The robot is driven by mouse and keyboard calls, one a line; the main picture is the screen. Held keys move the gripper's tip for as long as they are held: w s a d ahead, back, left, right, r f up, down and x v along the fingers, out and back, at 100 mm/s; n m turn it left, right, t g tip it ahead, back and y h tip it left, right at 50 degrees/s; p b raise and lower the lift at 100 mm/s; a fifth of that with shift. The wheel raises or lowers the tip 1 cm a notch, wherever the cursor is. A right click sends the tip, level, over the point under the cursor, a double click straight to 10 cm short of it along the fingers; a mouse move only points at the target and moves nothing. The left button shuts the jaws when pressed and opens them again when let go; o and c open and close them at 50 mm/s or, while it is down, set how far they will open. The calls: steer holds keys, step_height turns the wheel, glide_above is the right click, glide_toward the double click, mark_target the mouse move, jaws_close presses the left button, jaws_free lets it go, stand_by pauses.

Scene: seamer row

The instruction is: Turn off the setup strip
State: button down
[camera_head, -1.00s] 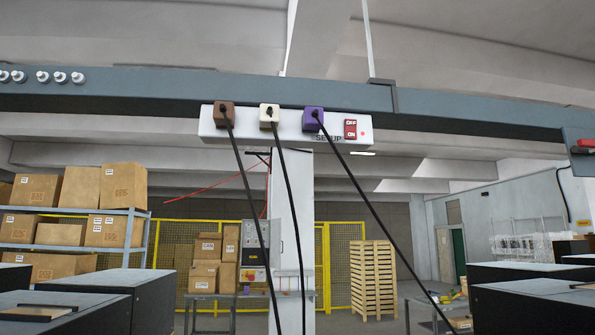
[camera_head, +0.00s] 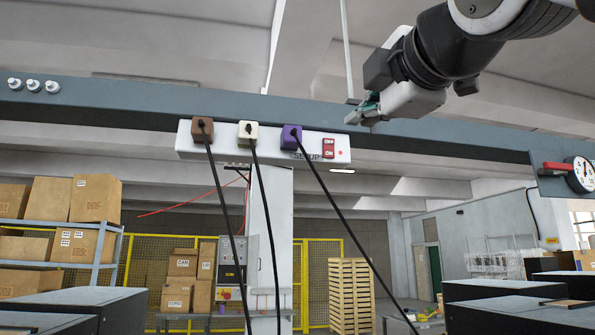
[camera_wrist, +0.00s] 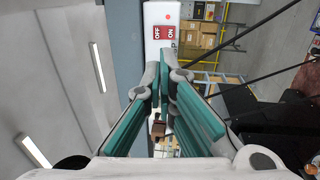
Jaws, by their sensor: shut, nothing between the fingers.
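The setup strip (camera_head: 240,148) is a white bar under the grey beam, labelled SETUP. Its red rocker switch (camera_head: 329,148), marked OFF above ON, is at the right end beside a small red light (camera_head: 340,153). The wrist view also shows the strip (camera_wrist: 160,12) and switch (camera_wrist: 165,32), turned sideways, just beyond my fingertips. My gripper (camera_head: 354,120) is shut and empty, above and right of the switch in the head view, apart from it by the look of it. Its teal-padded fingers (camera_wrist: 162,68) cover part of the strip in the wrist view.
Brown (camera_head: 202,132), cream (camera_head: 248,137) and purple (camera_head: 291,139) plugs sit in the strip with black cables hanging down. The grey beam (camera_head: 120,103) runs behind. A gauge panel with a red handle (camera_head: 558,167) hangs at the right. Dark cabinets (camera_head: 500,290) stand below.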

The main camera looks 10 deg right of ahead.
mark_target(328, 144)
steer(key=shift+w, duration=0.15)
steer(key=w+p, duration=0.1)
steer(key=w, duration=0.3)
steer(key=w+r, duration=0.1)
steer(key=w, duration=0.4)
steer(key=w+p, duration=0.1)
steer(key=w, duration=0.3)
steer(key=shift+w+r+p, duration=0.3)
steer(key=shift+w+p, duration=0.05)
steer(key=shift+r+p, duration=0.1)
steer(key=shift+p, duration=0.35)
